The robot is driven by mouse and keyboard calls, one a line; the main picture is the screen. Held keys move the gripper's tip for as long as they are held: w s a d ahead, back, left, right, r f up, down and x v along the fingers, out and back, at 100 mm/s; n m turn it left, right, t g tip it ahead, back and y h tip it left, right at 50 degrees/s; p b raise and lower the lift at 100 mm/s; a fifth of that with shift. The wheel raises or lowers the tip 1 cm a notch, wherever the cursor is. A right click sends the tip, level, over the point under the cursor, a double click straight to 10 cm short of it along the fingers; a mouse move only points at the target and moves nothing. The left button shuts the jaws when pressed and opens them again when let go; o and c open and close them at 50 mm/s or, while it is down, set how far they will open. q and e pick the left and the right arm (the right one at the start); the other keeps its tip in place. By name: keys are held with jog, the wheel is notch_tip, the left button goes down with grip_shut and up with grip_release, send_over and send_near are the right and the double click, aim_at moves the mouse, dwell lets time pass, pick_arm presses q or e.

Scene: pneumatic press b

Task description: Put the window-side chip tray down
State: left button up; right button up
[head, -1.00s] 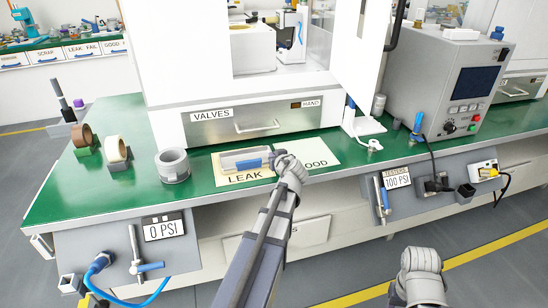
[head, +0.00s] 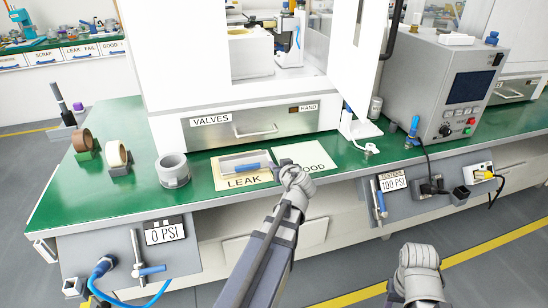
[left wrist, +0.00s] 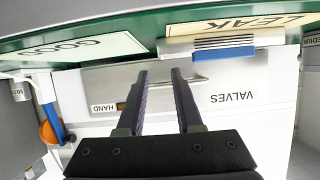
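The chip tray (head: 245,163), a pale tray with a blue front bar, rests flat on the LEAK mat (head: 233,183). It also shows upside down at the top of the left wrist view (left wrist: 222,46). My left gripper (left wrist: 160,75) is open and empty, its two dark fingers apart and nothing between them. In the head view the left wrist (head: 297,182) is at the bench's front edge, right of the tray and apart from it, and hides the fingers. My right arm's end (head: 418,272) is low at the right, away from the bench; its fingers cannot be made out.
The GOOD mat (head: 310,155) lies bare right of the LEAK mat. Behind stands the VALVES drawer (head: 250,127) under the white machine. A grey ring (head: 173,170) and tape rolls (head: 117,155) are to the left. A grey tester (head: 440,85) stands at the right.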

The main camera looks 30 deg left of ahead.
pick_arm(q)
jog(key=p+v, duration=0.1)
jog(key=v, duration=0.3)
jog(key=shift+s+d+r, duration=0.1)
jog(key=shift+s+d, duration=0.15)
jog(key=shift+d, duration=0.05)
jog(key=s+d+r+m+g+h+p, duration=0.3)
jog(key=d+p, duration=0.5)
jog(key=d, duration=0.3)
jog(key=s+d+r+m+g+h+p, duration=0.3)
jog(key=s+d+m+p, duration=0.3)
jog(key=d, duration=0.5)
jog(key=s+d+r+m+g+h+p, duration=0.2)
jog(key=s+d+r+m+h+p, duration=0.1)
jog(key=s+d+p, duration=0.5)
jog(key=d+r+m+p, duration=0.1)
jog(key=d+p, duration=0.1)
jog(key=d, duration=0.1)
jog(key=shift+r+g, duration=0.15)
jog(key=shift+g, duration=0.25)
